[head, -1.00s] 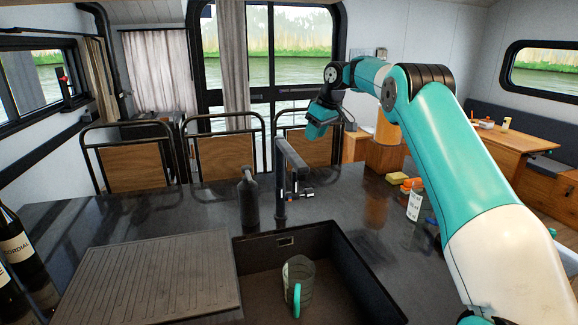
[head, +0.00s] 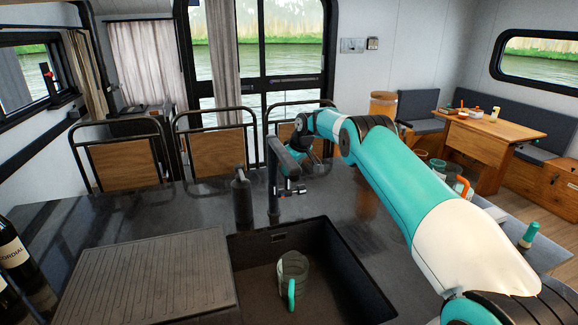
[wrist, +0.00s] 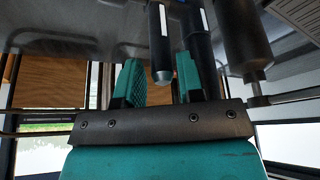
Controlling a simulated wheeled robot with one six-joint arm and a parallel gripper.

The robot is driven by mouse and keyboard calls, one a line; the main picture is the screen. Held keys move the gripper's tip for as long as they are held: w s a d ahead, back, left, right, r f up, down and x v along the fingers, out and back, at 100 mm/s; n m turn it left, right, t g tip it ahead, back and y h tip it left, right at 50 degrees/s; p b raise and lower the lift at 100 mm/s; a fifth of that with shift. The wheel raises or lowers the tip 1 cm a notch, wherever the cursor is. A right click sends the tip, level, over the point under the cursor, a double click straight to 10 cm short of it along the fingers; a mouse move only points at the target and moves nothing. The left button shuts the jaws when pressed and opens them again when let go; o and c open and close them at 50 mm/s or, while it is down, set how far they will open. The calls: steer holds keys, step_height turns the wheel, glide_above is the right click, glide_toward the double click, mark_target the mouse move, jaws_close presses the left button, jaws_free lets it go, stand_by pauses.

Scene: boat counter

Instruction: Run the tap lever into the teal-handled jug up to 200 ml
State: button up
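The clear jug (head: 293,268) with a teal handle (head: 291,294) stands upright in the sink; any water in it is too small to tell. The black tap (head: 273,185) rises behind the sink, with a short metallic-ended part (head: 293,189) jutting right. My gripper (head: 304,152) is just behind the tap's upper part, its fingers mostly hidden there. In the wrist view my gripper (wrist: 159,80) is open, with its two teal fingers apart. A dark rod with a grey tip (wrist: 162,72) appears between them; I cannot tell whether it is the lever or touches them.
A dark bottle (head: 243,198) stands close left of the tap. A ribbed drainboard (head: 150,275) lies left of the sink (head: 345,285). Wine bottles (head: 15,250) stand at the far left. Chairs (head: 215,150) line the counter's back edge. Small items sit on the right, partly behind my arm.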

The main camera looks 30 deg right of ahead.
steer(key=shift+w+a+f, duration=0.1)
steer(key=shift+w+f, duration=0.1)
steer(key=shift+f, duration=0.45)
